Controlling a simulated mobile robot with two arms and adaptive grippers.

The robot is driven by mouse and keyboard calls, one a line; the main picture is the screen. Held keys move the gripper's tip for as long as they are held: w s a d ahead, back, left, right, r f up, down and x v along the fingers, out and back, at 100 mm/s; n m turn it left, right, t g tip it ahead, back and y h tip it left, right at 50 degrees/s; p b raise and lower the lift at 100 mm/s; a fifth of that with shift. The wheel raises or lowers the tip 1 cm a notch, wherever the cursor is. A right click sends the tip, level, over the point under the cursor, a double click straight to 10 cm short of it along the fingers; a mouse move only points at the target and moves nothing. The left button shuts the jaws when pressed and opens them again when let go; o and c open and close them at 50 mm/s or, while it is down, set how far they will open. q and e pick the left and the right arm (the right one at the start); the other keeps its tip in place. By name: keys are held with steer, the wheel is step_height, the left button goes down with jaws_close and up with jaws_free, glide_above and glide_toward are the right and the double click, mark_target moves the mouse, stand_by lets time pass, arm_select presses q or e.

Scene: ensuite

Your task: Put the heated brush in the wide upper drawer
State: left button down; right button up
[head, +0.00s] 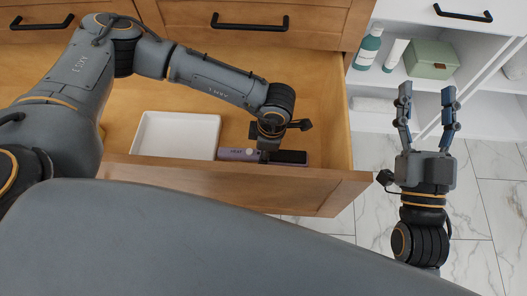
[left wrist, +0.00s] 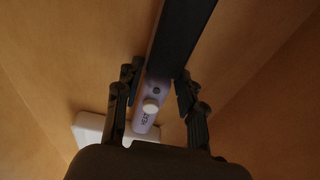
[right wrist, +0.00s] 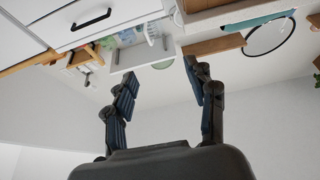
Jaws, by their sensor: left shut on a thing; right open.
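The heated brush (head: 236,154), with a mauve handle and a black end, lies along the inside of the front wall of the open wooden drawer (head: 330,183). My left gripper (head: 267,150) reaches down into the drawer and is shut on the brush near its middle. In the left wrist view the brush (left wrist: 152,107) runs between the two fingers, with a round button and lettering on its handle. Its underside contact with the drawer floor is hidden. My right gripper (head: 428,112) is open and empty, to the right of the drawer.
A white tray (head: 177,116) sits in the drawer left of the brush. Open white shelves (head: 405,77) at the right hold a teal bottle (head: 368,48), a white tube (head: 395,55) and a green box (head: 431,58). Marble tile floor (head: 470,210) is clear at the right.

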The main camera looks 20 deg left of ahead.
steer(key=shift+r, duration=0.1)
arm_select(q)
steer(key=c, duration=0.8)
jaws_free()
arm_select(e)
steer(key=shift+s+r, duration=0.1)
steer(key=shift+r, duration=0.05)
arm_select(q)
steer(key=r, duration=0.1)
steer(key=r+p, duration=0.1)
steer(key=r, duration=0.3)
steer(key=shift+w+d+r+p, duration=0.1)
steer(key=shift+d+r+p, duration=0.1)
steer(key=shift+d+p, duration=0.15)
step_height(320, 180, up, 7)
steer(key=p, duration=0.1)
steer(key=shift+d+f+p, duration=0.15)
steer(key=shift+d+p, duration=0.2)
arm_select(e)
step_height(320, 180, down, 14)
steer(key=d+g+h, duration=0.2)
steer(key=g+h, duration=0.1)
steer(key=g, duration=0.5)
steer(key=shift+s+d+f+g, duration=0.2)
steer(key=shift+s+f+g, duration=0.1)
steer(key=shift+s, duration=0.15)
arm_select(q)
steer(key=shift+w, duration=0.1)
